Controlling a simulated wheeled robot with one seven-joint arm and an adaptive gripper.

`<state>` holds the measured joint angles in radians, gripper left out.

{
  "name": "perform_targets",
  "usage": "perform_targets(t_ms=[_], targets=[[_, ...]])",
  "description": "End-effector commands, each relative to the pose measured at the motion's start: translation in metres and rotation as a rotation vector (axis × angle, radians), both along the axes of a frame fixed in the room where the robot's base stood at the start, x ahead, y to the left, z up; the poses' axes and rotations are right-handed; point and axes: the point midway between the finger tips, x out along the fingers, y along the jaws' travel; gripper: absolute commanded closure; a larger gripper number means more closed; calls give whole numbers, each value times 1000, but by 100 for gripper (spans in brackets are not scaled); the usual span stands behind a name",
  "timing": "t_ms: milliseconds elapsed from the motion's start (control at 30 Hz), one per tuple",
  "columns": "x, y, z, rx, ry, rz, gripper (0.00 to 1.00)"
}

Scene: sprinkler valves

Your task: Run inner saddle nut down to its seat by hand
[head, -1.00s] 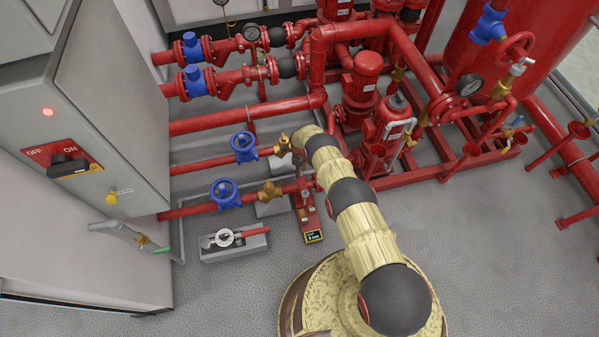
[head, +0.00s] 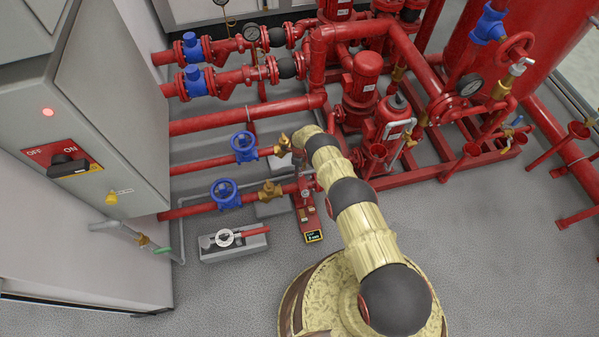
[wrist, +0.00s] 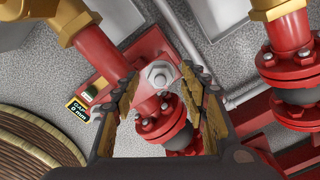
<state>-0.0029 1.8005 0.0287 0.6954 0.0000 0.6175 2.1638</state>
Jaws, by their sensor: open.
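The saddle nut (wrist: 160,74) is a pale grey hex nut on a stud end, on a light plate over a red pipe in the wrist view. My gripper (wrist: 161,80) is open, with one worn yellow-brown finger on each side of the nut. Gaps show between the fingers and the nut; how far above the nut the fingers stand is unclear. A small gauge display (wrist: 78,107) reading "GAP 0 mm" sits left of the nut. In the head view, the red stand with its display (head: 313,236) is beside my arm, and my gripper cannot be made out there.
Red flanged pipes (wrist: 290,70) run close to the right of my gripper. Two blue handwheel valves (head: 225,193) sit on pipes at the left. A grey tray (head: 235,246) with a gauge-like tool lies on the floor, and bare floor (head: 230,300) lies in front.

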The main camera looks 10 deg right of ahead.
Motion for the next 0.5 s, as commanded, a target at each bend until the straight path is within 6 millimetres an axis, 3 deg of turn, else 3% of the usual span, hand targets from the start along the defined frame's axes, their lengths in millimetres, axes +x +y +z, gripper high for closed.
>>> perform_targets(t_ms=[500], targets=[[1,0,45,0,-1,0,56]])
